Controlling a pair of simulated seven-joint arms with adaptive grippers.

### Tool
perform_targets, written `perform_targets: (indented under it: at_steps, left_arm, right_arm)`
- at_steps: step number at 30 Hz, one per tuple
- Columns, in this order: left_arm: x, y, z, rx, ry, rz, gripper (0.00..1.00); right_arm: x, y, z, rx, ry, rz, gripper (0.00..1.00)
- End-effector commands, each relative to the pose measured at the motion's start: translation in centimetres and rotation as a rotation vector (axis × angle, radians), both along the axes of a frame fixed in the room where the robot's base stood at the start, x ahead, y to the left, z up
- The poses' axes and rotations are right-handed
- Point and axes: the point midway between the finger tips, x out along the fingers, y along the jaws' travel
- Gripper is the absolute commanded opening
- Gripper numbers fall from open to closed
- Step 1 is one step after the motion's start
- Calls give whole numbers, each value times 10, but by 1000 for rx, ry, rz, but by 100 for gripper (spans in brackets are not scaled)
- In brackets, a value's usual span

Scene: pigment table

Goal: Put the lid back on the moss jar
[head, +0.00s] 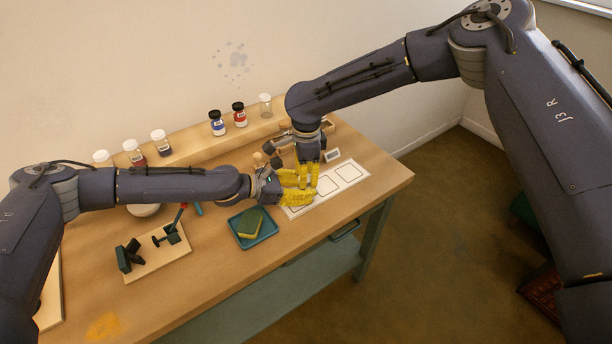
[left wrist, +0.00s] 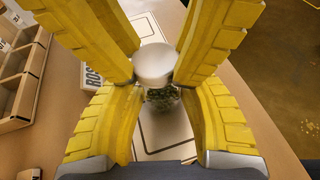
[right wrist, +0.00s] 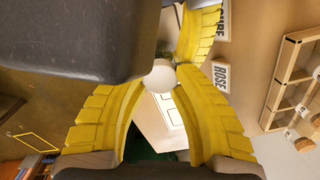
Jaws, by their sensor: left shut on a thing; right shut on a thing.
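The moss jar (left wrist: 163,97) is a small clear jar with green moss inside, seen in the left wrist view. My left gripper (left wrist: 168,92) is shut on it, one yellow finger on each side. The white round lid (left wrist: 154,64) is at the jar's mouth, between the fingers of my right gripper (right wrist: 161,78), which is shut on it. The lid also shows in the right wrist view (right wrist: 159,75). I cannot tell whether the lid touches the rim. In the head view the left gripper (head: 305,198) and right gripper (head: 303,180) meet, and their fingers hide jar and lid.
A white card with outlined squares (head: 350,171) lies below the grippers. A blue tray (head: 269,231) with a sponge (head: 251,222) is nearby. A wooden board with a dark tool (head: 172,234) stands left. Jars, including a blue one (head: 217,124), line the back ledge.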

Motion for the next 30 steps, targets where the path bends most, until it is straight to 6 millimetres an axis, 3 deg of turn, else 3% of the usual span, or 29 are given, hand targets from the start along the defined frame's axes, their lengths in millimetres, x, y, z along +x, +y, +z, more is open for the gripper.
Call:
perform_targets:
  at_steps: [6,15,16,21,30]
  left_arm:
    - [-1,1,-2,2,3,1,0]
    - [0,1,-2,2,3,1,0]
    - [0,1,-2,2,3,1,0]
    - [0,1,-2,2,3,1,0]
    - [0,1,-2,2,2,2,0]
  right_arm:
    - [0,0,1,-1,-1,-178,18]
    - [0,0,0,1,-1,-188,18]
    - [0,0,0,1,-1,-188,32]
    - [0,0,0,1,-1,-187,50]
    - [-1,0,1,0,0,-185,50]
